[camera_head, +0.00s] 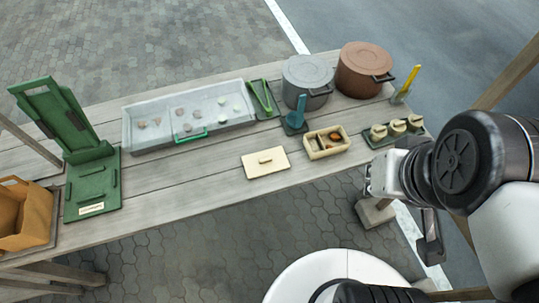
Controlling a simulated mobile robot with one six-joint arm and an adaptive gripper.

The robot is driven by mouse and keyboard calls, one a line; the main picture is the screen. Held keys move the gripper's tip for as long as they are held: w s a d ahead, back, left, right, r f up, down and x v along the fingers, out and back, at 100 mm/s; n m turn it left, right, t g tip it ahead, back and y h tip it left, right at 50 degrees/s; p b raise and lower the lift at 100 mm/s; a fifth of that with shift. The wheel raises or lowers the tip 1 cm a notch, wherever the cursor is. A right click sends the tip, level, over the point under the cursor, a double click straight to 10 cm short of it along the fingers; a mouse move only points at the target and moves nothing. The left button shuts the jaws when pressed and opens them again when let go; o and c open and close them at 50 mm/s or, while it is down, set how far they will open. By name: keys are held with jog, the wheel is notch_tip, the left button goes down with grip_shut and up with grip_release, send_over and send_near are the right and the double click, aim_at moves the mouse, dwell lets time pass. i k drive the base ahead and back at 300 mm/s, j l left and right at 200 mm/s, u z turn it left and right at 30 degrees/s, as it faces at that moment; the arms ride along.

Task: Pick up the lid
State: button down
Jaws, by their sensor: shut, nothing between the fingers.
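A cream rectangular lid (252,170) with a small raised bar handle lies flat on the wooden table, near its front edge. A cream open box (313,155) with dark and orange contents stands just right of it, apart from it. My gripper (431,255) hangs at the right, beyond the table's front edge and well away from the lid. It is shut and empty, partly hidden by my own arm.
On the table (210,190), a grey pot (307,75) and a brown pot (360,68) stand behind the box. A green rack (397,128) sits right of it. A grey tray (150,136) lies left behind the lid. A green stand (92,185) is farther left. Bare planks surround the lid's front and left.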

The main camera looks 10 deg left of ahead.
aim_at(271, 161)
jog(key=i+j+u, duration=0.1)
jog(key=i+u, duration=0.15)
jog(key=u, duration=0.15)
jog(key=i+u, duration=0.3)
jog(key=u, duration=0.15)
